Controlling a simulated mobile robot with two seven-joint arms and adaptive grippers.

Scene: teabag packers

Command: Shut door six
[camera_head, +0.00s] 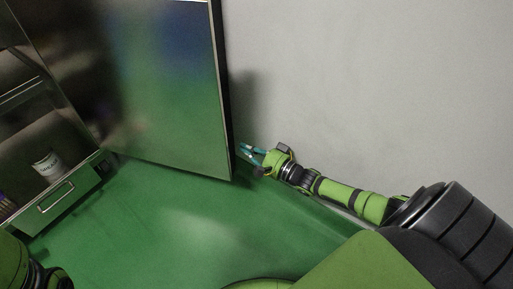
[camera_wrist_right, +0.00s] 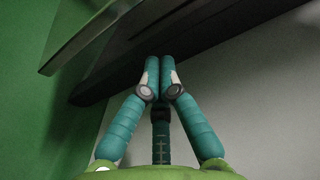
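A large steel door panel (camera_head: 165,95) stands open in the head view, swung out from the cabinet on the left. No number shows on it, so I cannot tell from the picture that it is door six. My right gripper (camera_head: 241,152) is just right of the door's dark free edge, near its lower corner. In the right wrist view the gripper (camera_wrist_right: 160,62) points at the dark door edge (camera_wrist_right: 115,75); contact is unclear. My left gripper is out of view.
On the left, the cabinet holds a white tub (camera_head: 47,166) inside, above a drawer front with a bar handle (camera_head: 56,197). A plain grey wall (camera_head: 370,80) is to the right, close behind my right arm. The green floor (camera_head: 190,225) below the door is clear.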

